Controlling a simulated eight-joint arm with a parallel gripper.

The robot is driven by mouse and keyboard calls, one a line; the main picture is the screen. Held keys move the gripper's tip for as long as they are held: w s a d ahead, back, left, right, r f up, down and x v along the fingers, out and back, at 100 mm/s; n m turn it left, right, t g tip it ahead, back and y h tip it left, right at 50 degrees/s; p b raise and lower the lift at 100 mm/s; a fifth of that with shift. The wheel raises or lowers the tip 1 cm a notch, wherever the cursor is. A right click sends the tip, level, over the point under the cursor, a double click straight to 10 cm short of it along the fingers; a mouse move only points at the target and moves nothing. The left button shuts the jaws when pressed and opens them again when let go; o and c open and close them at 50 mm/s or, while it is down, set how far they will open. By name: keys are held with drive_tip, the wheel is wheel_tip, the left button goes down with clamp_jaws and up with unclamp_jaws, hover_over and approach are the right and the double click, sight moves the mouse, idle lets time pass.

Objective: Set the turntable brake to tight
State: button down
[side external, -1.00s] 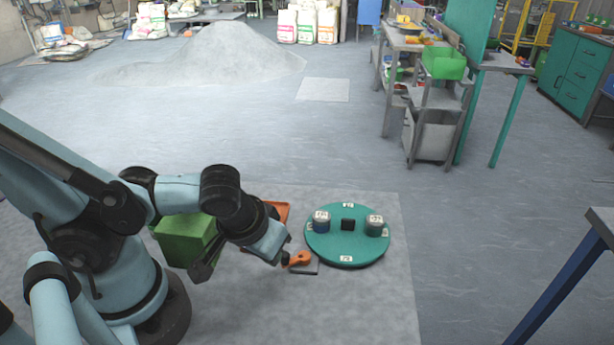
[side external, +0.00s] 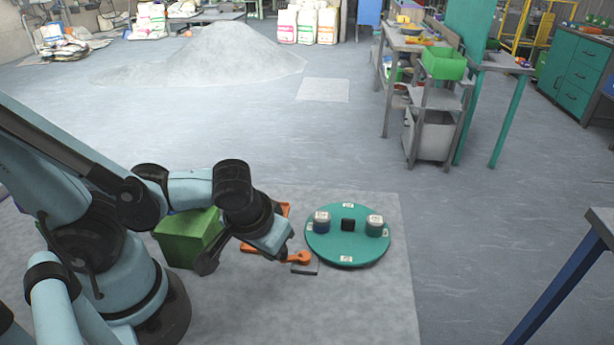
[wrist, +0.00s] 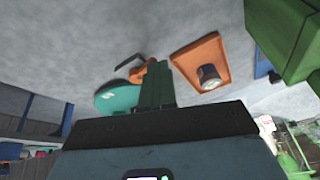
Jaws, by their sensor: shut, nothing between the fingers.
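The teal round turntable (side external: 345,250) lies flat on the floor mat. It also shows in the wrist view (wrist: 115,99), partly behind my fingers. The orange brake lever (side external: 302,257) sits on a small dark base plate (side external: 306,269) at the turntable's near left edge. In the wrist view the lever (wrist: 138,74) shows just beside my fingertips. My gripper (side external: 285,256) is shut and empty, low at the lever's left end. I cannot tell whether it touches the lever. The brake's markings are not readable.
Two labelled jars (side external: 321,222) (side external: 374,226) and a black block (side external: 348,224) stand on the turntable. An orange tray (wrist: 182,60) with a labelled can (wrist: 209,77) lies beside it. A green bin (side external: 187,240) stands left of my gripper. Floor right of the turntable is clear.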

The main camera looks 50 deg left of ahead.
drive_tip(key=shift+w+d+r+t+h, duration=0.1)
drive_tip(key=shift+w+d+t+h, duration=0.3)
drive_tip(key=shift+d, duration=0.3)
drive_tip(key=a+v, duration=0.1)
drive_tip(key=v, duration=1.1)
drive_tip(key=shift+d+g+y, duration=0.2)
drive_tip(key=shift+g+y, duration=0.2)
drive_tip(key=shift+w, duration=0.1)
